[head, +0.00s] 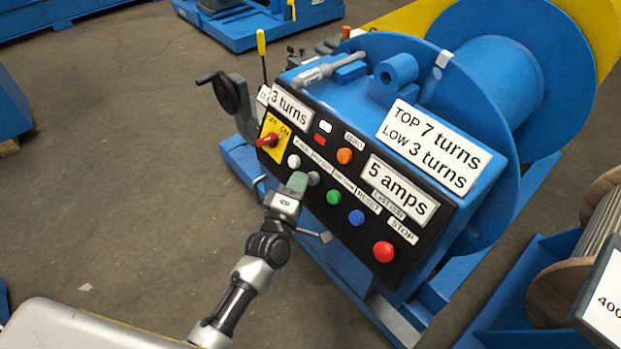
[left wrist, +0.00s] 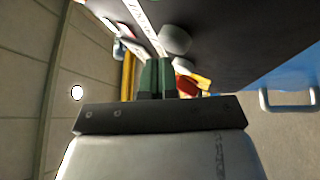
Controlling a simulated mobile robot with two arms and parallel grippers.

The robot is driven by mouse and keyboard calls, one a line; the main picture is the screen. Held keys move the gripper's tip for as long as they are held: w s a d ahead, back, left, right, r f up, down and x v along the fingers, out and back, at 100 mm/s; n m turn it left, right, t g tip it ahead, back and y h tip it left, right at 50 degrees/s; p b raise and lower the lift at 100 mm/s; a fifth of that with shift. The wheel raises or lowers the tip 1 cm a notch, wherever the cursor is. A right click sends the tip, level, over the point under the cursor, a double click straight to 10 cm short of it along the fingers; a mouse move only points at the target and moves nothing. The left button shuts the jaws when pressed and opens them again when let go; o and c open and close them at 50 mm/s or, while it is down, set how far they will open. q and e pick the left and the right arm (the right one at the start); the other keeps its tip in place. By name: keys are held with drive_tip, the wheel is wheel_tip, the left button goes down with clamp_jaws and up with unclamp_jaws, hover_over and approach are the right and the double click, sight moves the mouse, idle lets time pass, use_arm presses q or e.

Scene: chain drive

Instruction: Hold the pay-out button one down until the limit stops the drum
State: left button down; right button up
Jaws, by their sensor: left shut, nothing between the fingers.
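A black control panel (head: 300,128) on a blue machine carries a slanting row of buttons: a white one (head: 293,161), a pale grey one (head: 314,178), then green, blue and red. In the left wrist view the fingertips (left wrist: 157,72) lie close to a pale round button (left wrist: 175,40). I cannot tell whether they touch it. The blue drum (head: 495,80) stands behind the panel.
Plates read "3 turns" (head: 290,103), "TOP 7 turns LOW 3 turns" (head: 430,145) and "5 amps" (head: 400,188). A red rotary switch (head: 267,141) sits on a yellow plate. A red STOP button (head: 383,252) is lower right. Bare floor (head: 120,180) lies left.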

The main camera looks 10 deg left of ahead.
drive_tip(key=shift+s+f, duration=0.15)
drive_tip(key=shift+s, duration=0.25)
drive_tip(key=shift+w, duration=0.15)
drive_tip(key=shift+w+r, duration=0.55)
drive_tip(key=shift+w, duration=0.05)
drive_tip(key=shift+a+r, duration=0.1)
drive_tip(key=shift+r, duration=0.05)
idle(0.5)
idle(5.3)
drive_tip(key=shift+s+d+f+p, duration=0.15)
drive_tip(key=shift+s+f+p, duration=0.05)
drive_tip(key=shift+s+f, duration=0.55)
drive_tip(key=shift+s+d+f+p, duration=0.1)
drive_tip(key=shift+s+f+p, duration=0.1)
drive_tip(key=shift+s+f, duration=0.5)
